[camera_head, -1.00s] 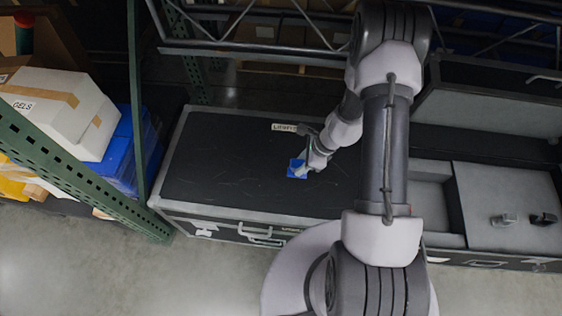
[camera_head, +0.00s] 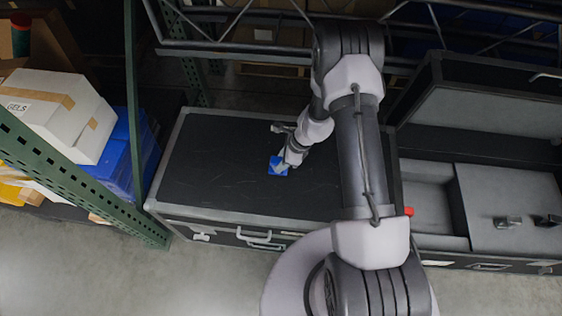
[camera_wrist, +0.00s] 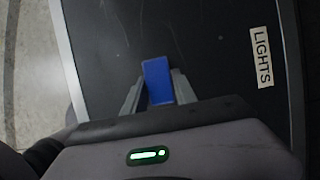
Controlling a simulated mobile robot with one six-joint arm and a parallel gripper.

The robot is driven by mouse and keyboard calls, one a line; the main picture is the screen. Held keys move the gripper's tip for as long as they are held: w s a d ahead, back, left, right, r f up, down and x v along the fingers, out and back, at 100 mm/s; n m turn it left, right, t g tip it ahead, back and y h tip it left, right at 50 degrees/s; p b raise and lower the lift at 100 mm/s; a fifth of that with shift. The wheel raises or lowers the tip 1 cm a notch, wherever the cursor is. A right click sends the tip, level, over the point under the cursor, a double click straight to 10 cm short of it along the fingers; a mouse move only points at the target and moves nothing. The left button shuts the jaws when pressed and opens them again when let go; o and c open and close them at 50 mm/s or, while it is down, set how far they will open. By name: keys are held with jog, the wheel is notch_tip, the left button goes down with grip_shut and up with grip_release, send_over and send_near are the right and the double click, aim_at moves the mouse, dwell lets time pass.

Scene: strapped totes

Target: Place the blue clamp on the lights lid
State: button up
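The blue clamp (camera_head: 278,166) is at the tips of my gripper (camera_head: 285,163) over the dark lid. In the wrist view the clamp (camera_wrist: 158,80) stands between the two grey fingers of my gripper (camera_wrist: 157,76), which press in on both its sides. The lights lid (camera_head: 215,165) is the black, grey-edged top of a long case. Its white LIGHTS label (camera_wrist: 262,57) shows to the right in the wrist view; in the head view my wrist hides it. I cannot tell whether the clamp touches the lid or hangs just above it.
Right of my arm stands an open case (camera_head: 500,175) with a grey panel, a grey clamp (camera_head: 507,221) and a dark clamp (camera_head: 547,220). A green rack post (camera_head: 75,180), a white GELS box (camera_head: 50,110) and blue totes (camera_head: 120,160) are left. Most of the lid is bare.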

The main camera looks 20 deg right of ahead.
jog(key=o, duration=0.3)
jog(key=shift+r+p, duration=0.3)
jog(key=p+v, duration=0.5)
jog(key=v, duration=0.7)
jog(key=shift+s+d+f, duration=0.1)
jog(key=shift+s+f, duration=0.05)
jog(key=shift+s, duration=0.05)
